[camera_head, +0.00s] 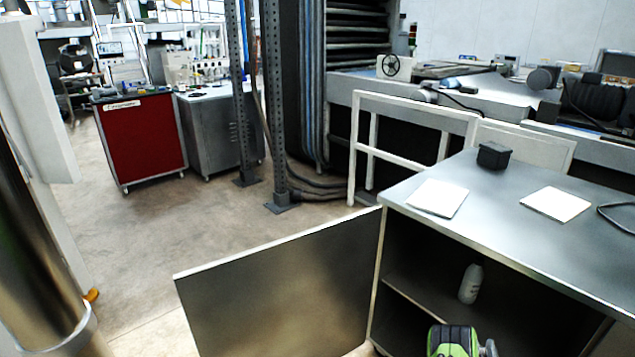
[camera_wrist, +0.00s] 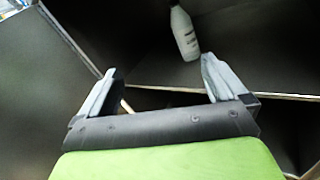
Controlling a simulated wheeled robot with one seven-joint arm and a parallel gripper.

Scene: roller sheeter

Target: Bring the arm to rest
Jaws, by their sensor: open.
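My gripper (camera_wrist: 158,66) is open, with its two grey fingers spread and nothing between them in the wrist view. It points into the open cabinet (camera_head: 500,232). In the head view only the green and black back part of my gripper (camera_head: 455,342) shows at the bottom edge, in front of the cabinet; its fingertips are hidden there. A white bottle (camera_head: 470,283) stands on the cabinet's inner shelf. In the wrist view the bottle (camera_wrist: 184,32) is beyond the fingertips, nearer the right finger, and apart from them.
The cabinet door (camera_head: 285,285) stands wide open to the left. On the cabinet top lie two white sheets (camera_head: 437,198) (camera_head: 556,204), a black box (camera_head: 493,155) and a dark cable (camera_head: 615,215). A white railing (camera_head: 405,125) stands behind. Open floor (camera_head: 210,230) lies left.

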